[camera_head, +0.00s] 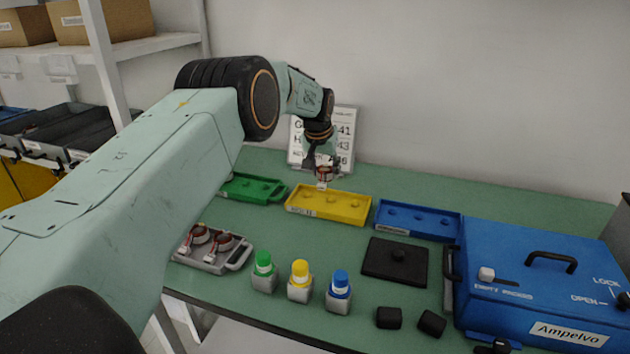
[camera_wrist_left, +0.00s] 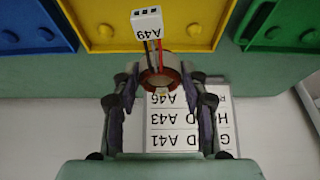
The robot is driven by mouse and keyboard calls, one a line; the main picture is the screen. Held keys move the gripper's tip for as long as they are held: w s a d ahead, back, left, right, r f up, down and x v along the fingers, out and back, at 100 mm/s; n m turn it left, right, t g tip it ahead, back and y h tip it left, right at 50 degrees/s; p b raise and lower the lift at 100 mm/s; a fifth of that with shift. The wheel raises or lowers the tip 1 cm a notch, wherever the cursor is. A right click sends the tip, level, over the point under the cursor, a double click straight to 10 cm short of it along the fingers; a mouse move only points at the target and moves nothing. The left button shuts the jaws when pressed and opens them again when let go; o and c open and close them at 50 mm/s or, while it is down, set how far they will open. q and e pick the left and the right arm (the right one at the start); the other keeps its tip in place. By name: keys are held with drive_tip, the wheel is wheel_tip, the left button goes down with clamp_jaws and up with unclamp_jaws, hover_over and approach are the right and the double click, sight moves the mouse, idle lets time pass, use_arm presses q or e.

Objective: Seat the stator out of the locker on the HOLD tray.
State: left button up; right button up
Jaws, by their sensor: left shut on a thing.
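My left gripper (camera_head: 322,165) is shut on a stator (camera_head: 325,173), held above the back edge of the yellow tray (camera_head: 300,208). In the left wrist view the stator (camera_wrist_left: 160,78) is a copper-coloured ring between the fingers, with red and black leads to a white connector (camera_wrist_left: 148,22) marked A49. The yellow tray, green tray (camera_head: 236,197) and blue tray (camera_head: 390,235) stand in a row with round seats; their labels are too small to read, so I cannot tell which is HOLD. The blue case (camera_head: 530,265), marked LOCK and OPEN, has its lid down. My right gripper is not in view.
A white sign (camera_head: 345,125) stands behind the trays. A grey tray (camera_head: 208,264) holds two stators at front left. Several capped bottles (camera_head: 300,290), a black plate (camera_head: 385,270) with a knob and two black blocks (camera_head: 388,318) occupy the front.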

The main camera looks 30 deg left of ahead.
sight(330, 181)
use_arm(q)
drive_tip(key=shift+w+d+r+b, duration=0.1)
drive_tip(key=shift+w+d+b, duration=0.25)
drive_tip(key=shift+w+d, duration=0.35)
drive_tip(key=shift+w+a+f+b, duration=0.1)
drive_tip(key=shift+f+b, duration=1.9)
drive_tip(key=shift+f, duration=0.45)
drive_tip(key=shift+r, duration=0.1)
drive_tip(key=shift+f, duration=0.5)
drive_tip(key=shift+f+b, duration=0.4)
drive_tip(key=shift+f, duration=0.45)
drive_tip(key=o, duration=1.2)
